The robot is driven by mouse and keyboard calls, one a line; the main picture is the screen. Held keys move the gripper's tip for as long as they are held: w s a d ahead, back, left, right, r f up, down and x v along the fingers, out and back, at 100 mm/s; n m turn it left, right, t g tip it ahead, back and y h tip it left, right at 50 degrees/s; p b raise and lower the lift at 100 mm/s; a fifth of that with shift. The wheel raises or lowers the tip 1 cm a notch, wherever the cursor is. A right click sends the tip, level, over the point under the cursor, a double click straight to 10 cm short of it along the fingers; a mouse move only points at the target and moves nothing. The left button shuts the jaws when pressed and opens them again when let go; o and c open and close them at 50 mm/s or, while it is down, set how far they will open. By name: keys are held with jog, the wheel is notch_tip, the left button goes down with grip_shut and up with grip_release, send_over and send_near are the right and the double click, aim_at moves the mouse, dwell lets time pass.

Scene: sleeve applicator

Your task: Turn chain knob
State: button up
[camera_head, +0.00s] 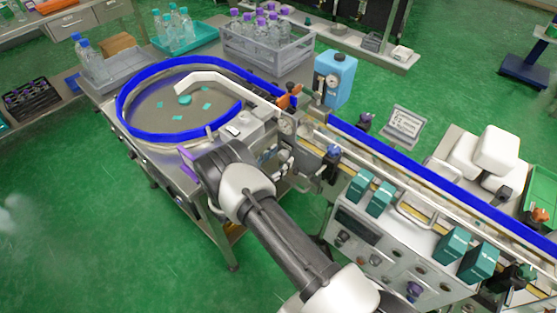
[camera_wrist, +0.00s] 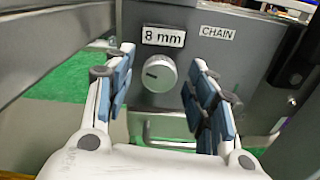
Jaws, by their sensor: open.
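The chain knob (camera_wrist: 159,74) is a round silver-white knob with a short dark mark on its left part. It sits on the front of a grey metal box, under an "8 mm" label (camera_wrist: 163,37) and left of a "CHAIN" label (camera_wrist: 218,32). My gripper (camera_wrist: 161,78) is open in the wrist view, one blue-padded finger on each side of the knob with a gap on both sides. I cannot tell how far the fingertips are from it in depth. In the head view my arm reaches the round table's near right side; the knob is hidden there.
A round turntable with a blue rim (camera_head: 121,113) stands behind my gripper. A conveyor with a blue rail (camera_head: 400,160) runs to the right. A grey crate of bottles (camera_head: 265,60) stands at the back. In the wrist view, a metal bar handle (camera_wrist: 165,142) is below the knob.

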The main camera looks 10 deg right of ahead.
jog(key=c, duration=1.1)
jog(key=shift+o, duration=0.2)
jog(key=shift+m, duration=0.3)
